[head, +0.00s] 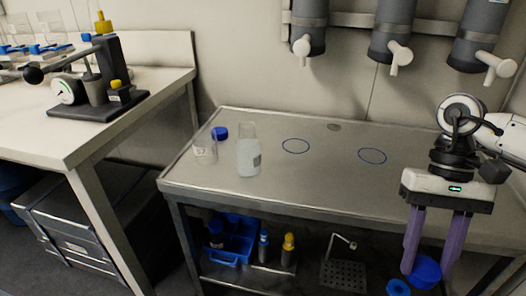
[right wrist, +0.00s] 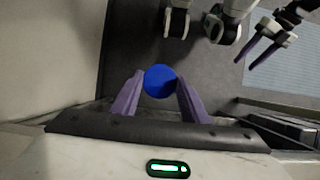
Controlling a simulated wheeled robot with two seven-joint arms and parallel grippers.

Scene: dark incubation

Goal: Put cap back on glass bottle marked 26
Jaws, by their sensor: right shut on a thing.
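My right gripper (head: 427,272) is at the right, in front of the metal bench, with purple fingers pointing down. It is shut on a blue cap (head: 425,270), which also shows between the fingertips in the right wrist view (right wrist: 160,81).
A clear glass vessel (head: 205,150) and another blue cap (head: 220,133) are left of the bottle. The metal bench (head: 330,185) is mostly clear, with two blue rings. Dispensers hang above it. A lower shelf holds a blue crate (head: 232,240). A side table (head: 120,130) stands left.

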